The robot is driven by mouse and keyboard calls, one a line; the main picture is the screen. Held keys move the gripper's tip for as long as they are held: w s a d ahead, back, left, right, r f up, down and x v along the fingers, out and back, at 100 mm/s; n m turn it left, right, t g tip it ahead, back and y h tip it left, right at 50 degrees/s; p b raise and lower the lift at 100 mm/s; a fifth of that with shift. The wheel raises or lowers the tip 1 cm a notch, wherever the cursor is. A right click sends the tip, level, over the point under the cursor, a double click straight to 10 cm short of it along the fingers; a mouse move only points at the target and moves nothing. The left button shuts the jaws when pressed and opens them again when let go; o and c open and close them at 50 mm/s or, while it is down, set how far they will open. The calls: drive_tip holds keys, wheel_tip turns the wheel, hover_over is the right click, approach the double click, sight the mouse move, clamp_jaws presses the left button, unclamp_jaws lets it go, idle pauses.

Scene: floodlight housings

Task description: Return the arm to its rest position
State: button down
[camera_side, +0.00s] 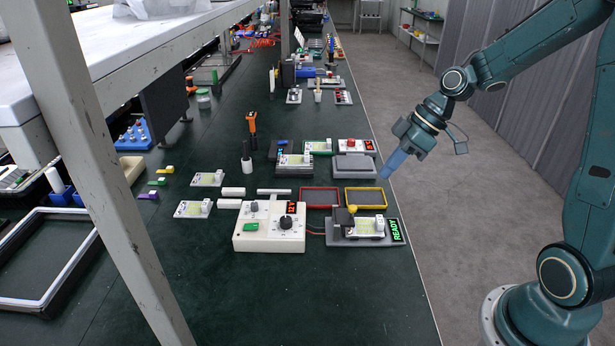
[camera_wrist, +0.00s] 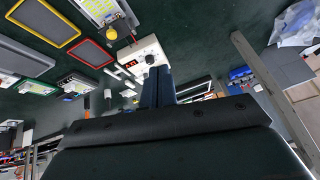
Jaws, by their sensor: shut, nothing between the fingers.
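My gripper (camera_side: 391,166) is in the air near the right edge of the bench in the side view, above and right of the yellow-rimmed tray. It is shut and empty, with its blue fingers pointing down and left. In the wrist view the shut fingers (camera_wrist: 158,75) show at the centre. A test station (camera_side: 366,229) with a lit green READY sign holds a light-coloured board, with a yellow-topped part over its left end. A white control box (camera_side: 270,226) with a red display and black knob stands left of it. My gripper touches none of these.
A yellow-rimmed tray (camera_side: 365,197) and a red-rimmed tray (camera_side: 319,197) lie behind the station. Several boards and fixtures, including a grey block (camera_side: 354,166), stand farther back. A metal post (camera_side: 95,170) crosses the left.

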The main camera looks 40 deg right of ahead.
drive_tip(key=s+a+r+m+h, duration=0.2)
drive_tip(key=s+r, duration=0.3)
drive_tip(key=s, duration=0.4)
drive_tip(key=s+a+r+m+t+h, duration=0.1)
drive_tip(key=s+a+r+m, duration=0.3)
drive_tip(key=s, duration=0.4)
drive_tip(key=shift+s+a+r+m+t+h, duration=0.15)
drive_tip(key=shift+s+r+m+t+h, duration=0.3)
drive_tip(key=shift+r+h, duration=0.4)
drive_tip(key=shift+w, duration=0.2)
